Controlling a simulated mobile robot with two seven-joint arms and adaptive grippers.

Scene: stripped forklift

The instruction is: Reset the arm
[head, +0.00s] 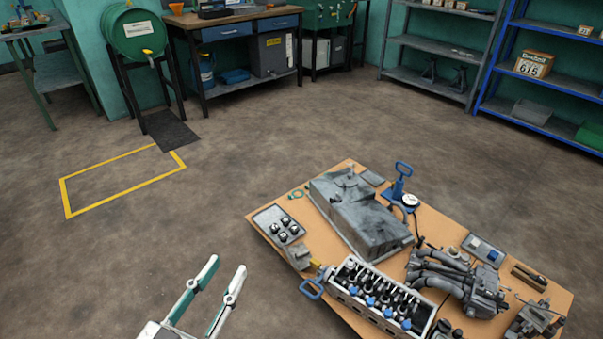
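My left gripper (218,287) shows at the lower middle-left of the head view. Its two long fingers, with white and dark green parts, point up and to the right and stand apart with nothing between them. It is over the bare floor, left of the parts board and apart from it. The rest of my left arm is cut off by the bottom edge. My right gripper is not in view.
A tan board (262,228) at the lower right bears a grey metal cover (358,212), an engine block (375,300) and a manifold (455,280). A yellow floor outline (122,180), green drum (137,33), workbench (232,22) and shelves (545,75) stand beyond. Open floor lies between.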

